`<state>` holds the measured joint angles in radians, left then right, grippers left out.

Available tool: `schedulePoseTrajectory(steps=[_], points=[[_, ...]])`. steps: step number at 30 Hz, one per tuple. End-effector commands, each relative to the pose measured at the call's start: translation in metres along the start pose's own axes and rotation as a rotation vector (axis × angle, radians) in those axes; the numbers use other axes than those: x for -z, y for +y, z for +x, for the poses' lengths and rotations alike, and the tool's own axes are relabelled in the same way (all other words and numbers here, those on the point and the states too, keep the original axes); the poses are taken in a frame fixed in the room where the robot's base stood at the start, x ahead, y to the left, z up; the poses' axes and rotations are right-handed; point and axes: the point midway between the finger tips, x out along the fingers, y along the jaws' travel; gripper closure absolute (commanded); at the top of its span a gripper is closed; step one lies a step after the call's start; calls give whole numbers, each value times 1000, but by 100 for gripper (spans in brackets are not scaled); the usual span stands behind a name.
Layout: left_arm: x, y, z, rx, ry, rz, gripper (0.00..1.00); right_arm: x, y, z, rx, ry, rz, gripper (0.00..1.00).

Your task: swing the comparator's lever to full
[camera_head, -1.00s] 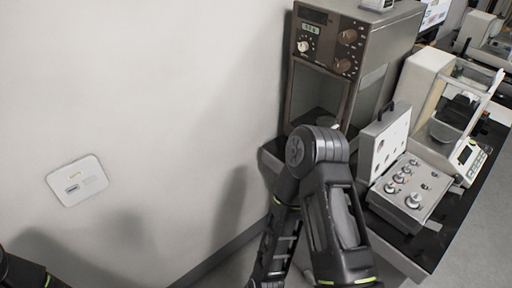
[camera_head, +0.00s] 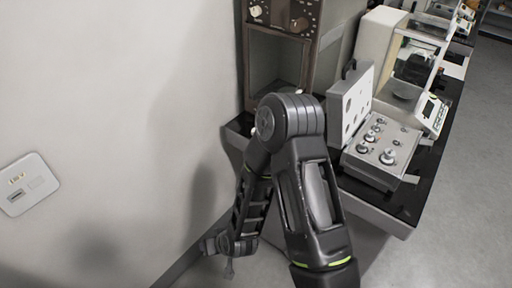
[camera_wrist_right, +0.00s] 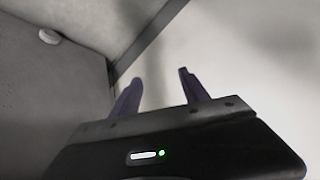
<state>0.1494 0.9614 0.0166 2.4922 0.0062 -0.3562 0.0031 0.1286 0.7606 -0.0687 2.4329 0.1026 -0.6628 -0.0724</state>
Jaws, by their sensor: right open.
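My right gripper is low beside the table, near the wall, small in the head view. In the right wrist view, my right gripper (camera_wrist_right: 160,76) has its two fingers apart with nothing between them. My left gripper is out of view.
A dark-topped table (camera_head: 400,200) runs along the right. The right wrist view shows a pale rounded piece (camera_wrist_right: 50,37) on a grey surface.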

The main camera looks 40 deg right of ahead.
Motion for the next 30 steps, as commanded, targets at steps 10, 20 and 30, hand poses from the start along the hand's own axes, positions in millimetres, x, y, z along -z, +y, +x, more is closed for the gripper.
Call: schedulePoseTrajectory(steps=[10, 20, 30], points=[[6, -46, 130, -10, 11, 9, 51, 224, 139, -36, -303, 893, 58, 48], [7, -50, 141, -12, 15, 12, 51, 261, 170, -91, -405, 1096, 80, 48], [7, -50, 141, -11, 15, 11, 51, 266, 172, -88, -403, 1094, 80, 48]])
